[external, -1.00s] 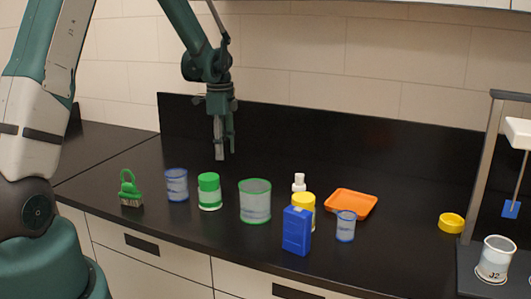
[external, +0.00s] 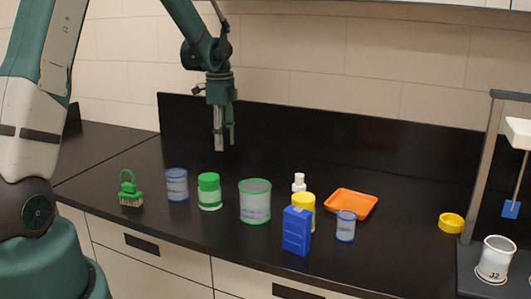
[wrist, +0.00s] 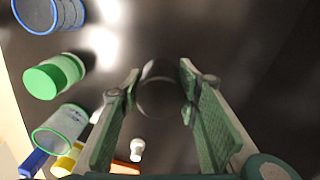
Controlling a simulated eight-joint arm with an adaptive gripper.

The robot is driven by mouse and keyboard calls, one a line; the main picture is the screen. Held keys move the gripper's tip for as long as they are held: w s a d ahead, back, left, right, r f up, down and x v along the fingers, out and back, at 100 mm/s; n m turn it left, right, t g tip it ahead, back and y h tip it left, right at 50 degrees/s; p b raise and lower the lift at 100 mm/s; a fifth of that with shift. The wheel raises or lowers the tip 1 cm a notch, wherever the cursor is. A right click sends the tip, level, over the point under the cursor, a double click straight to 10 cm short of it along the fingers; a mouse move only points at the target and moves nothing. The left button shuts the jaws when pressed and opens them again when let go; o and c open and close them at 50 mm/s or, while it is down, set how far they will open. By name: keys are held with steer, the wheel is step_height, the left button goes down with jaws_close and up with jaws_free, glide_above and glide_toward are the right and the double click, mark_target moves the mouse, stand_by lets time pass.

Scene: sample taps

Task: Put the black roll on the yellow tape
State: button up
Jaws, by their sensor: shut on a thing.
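My gripper (external: 224,147) hangs above the rear of the black counter, well left of the yellow tape. In the wrist view, my gripper (wrist: 159,80) has its two fingers on either side of the black roll (wrist: 158,98), a dark round shape that is hard to tell from the counter. It is shut on this roll. In the external view I cannot make out the roll against the black backsplash. The yellow tape (external: 452,222) is a ring lying flat at the right of the counter, with nothing on it.
An orange tray (external: 350,204), a blue box (external: 297,232), a yellow-lidded container (external: 304,198) and a small beaker (external: 345,228) stand between gripper and tape. A stand with a white beaker (external: 495,260) is right.

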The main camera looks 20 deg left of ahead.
mark_target(225, 146)
steer(key=shift+f, duration=0.1)
stand_by(0.4)
steer(key=n+b, duration=0.1)
steer(key=n, duration=0.1)
steer(key=d+f+n+b, duration=0.1)
steer(key=n, duration=0.1)
steer(key=d+f+n+b, duration=0.1)
steer(key=n, duration=0.1)
steer(key=shift+s+d+n+b, duration=0.15)
steer(key=shift+s+n+b, duration=0.05)
steer(key=shift+n+b, duration=0.2)
steer(key=w+d+r+m+p, duration=0.1)
steer(key=w+d+m, duration=0.15)
steer(key=d, duration=1.75)
steer(key=w+d+r+m, duration=0.2)
steer(key=w+d, duration=0.2)
steer(key=d, duration=1.5)
steer(key=s+d+r+m+p, duration=0.1)
steer(key=s+d+m, duration=0.4)
steer(key=d, duration=1.2)
steer(key=s+d+r+m+p, duration=0.1)
steer(key=s+d+m+p, duration=0.2)
steer(key=d, duration=1.4)
steer(key=s+m, duration=0.2)
steer(key=m, duration=0.2)
steer(key=shift+d+p, duration=0.2)
steer(key=shift+p, duration=0.2)
